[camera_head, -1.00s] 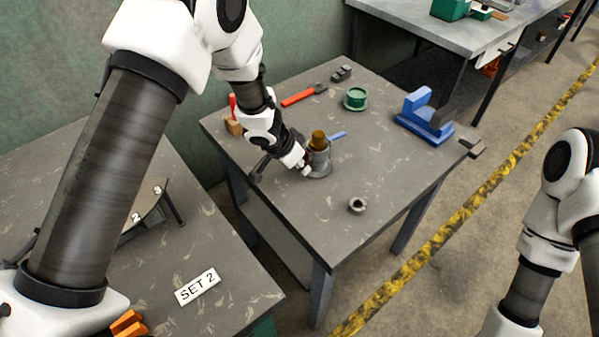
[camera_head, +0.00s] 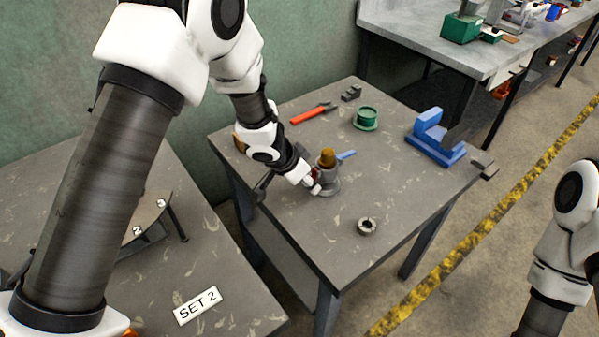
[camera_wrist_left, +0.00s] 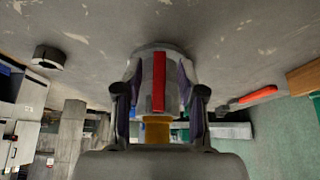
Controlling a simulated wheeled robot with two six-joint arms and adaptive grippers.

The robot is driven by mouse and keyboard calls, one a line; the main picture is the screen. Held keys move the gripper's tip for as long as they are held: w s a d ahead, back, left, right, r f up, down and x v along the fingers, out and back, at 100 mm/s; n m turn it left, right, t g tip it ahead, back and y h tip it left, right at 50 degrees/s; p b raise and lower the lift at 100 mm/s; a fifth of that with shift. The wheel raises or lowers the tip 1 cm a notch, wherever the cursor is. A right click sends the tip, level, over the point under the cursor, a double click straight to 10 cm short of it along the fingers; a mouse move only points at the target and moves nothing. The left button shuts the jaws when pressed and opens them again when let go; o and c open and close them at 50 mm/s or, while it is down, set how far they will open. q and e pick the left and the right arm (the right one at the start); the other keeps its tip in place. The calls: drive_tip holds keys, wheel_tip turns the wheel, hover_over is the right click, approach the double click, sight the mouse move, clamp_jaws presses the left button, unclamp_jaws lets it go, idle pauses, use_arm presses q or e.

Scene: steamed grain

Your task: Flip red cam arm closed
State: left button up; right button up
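The grey coupling (camera_head: 331,185) stands upright on the table with a brass-coloured plug (camera_head: 327,156) in its top. A blue cam arm (camera_head: 346,155) sticks out from its far right side. The red cam arm (camera_wrist_left: 158,82) shows in the left wrist view as a straight bar along the coupling's near side; in the head view only a bit of red shows by the fingers. My left gripper (camera_head: 316,183) is at the coupling's left side. Its fingers (camera_wrist_left: 160,105) are apart, one on each side of the red arm, with a gap to it. My right gripper is out of view.
A grey ring (camera_head: 367,227) lies nearer on the table (camera_head: 300,225). A red-handled tool (camera_head: 311,114), a green round piece (camera_head: 366,118) and a blue vise-like block (camera_head: 434,138) lie farther back. The table between coupling and ring is clear.

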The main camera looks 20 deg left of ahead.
use_arm(q)
drive_tip(key=v, duration=1)
drive_tip(key=shift+s+r, duration=0.2)
drive_tip(key=shift+a, duration=0.1)
drive_tip(key=w+r+p, duration=0.2)
drive_tip(key=w+p, duration=0.2)
drive_tip(key=shift+g+y, duration=0.4)
drive_tip(key=shift+g, duration=0.2)
drive_tip(key=d+f+p, duration=0.1)
drive_tip(key=f, duration=0.3)
drive_tip(key=d+f+p, duration=0.1)
drive_tip(key=f, duration=0.3)
drive_tip(key=d+f+p, duration=0.1)
drive_tip(key=f, duration=0.3)
drive_tip(key=shift+w+d+f+p, duration=0.1)
drive_tip(key=shift+w+f+p, duration=0.2)
drive_tip(key=shift+w, duration=0.1)
drive_tip(key=shift+r, duration=0.15)
